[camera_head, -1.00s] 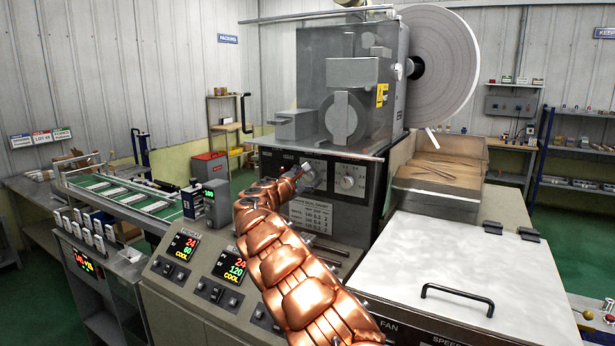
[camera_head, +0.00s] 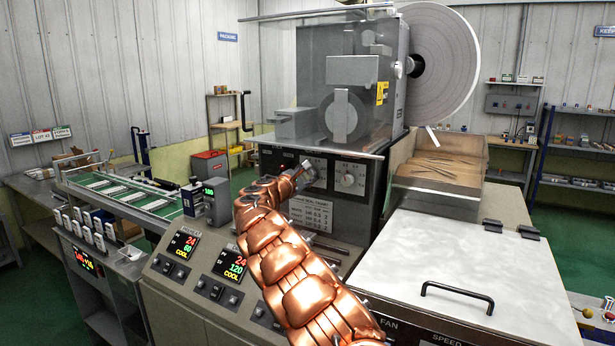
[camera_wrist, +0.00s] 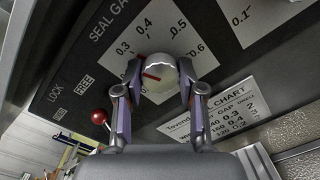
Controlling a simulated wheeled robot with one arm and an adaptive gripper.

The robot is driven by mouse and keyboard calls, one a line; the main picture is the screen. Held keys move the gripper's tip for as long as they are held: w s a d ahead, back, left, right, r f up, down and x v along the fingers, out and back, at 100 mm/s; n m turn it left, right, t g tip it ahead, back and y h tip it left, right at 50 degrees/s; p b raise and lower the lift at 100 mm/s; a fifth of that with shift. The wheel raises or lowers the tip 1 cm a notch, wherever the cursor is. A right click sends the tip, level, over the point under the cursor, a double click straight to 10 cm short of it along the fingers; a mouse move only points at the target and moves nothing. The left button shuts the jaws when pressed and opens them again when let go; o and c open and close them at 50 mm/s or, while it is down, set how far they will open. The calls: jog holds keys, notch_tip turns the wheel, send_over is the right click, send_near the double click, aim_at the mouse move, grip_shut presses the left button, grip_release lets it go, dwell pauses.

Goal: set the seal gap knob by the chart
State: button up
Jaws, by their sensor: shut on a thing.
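The seal gap knob (camera_wrist: 158,73) is pale and round with a red mark on the left part of its face. It sits on a white dial plate (camera_wrist: 124,66) marked 0.3, 0.4, 0.5 and 0.6. My gripper (camera_wrist: 159,88) is shut on the knob, one finger on each side. In the head view my gripper (camera_head: 305,174) is at the machine's front panel and hides most of this knob. The seal chart (camera_wrist: 228,113) is below right of the knob; its rows are partly cut by my finger. It also shows in the head view (camera_head: 311,217).
A red ball lever (camera_wrist: 99,116) stands close left of my gripper, by the LOCK and FREE labels. A second dial (camera_head: 349,178) is to the right. Above is the clear guard (camera_head: 310,60). Control displays (camera_head: 230,265) and a hinged lid (camera_head: 455,265) lie below.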

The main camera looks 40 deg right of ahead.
jog(key=shift+f+b, duration=0.15)
jog(key=shift+b, duration=0.3)
jog(key=m+b, duration=0.1)
jog(key=b, duration=0.1)
jog(key=m+b, duration=0.1)
jog(key=b, duration=0.1)
jog(key=shift+f+m+b, duration=0.3)
jog(key=shift+m, duration=0.1)
jog(key=m+b, duration=0.3)
jog(key=b, duration=0.1)
jog(key=shift+r+m+b, duration=0.2)
jog(key=shift+m+b, duration=0.55)
jog(key=shift+b, duration=0.15)
jog(key=shift+r+m+b, duration=0.2)
jog(key=shift+m+b, duration=0.55)
jog(key=shift+b, duration=0.15)
jog(key=o, duration=1.1)
jog(key=shift+o, duration=0.2)
jog(key=shift+r, duration=0.1)
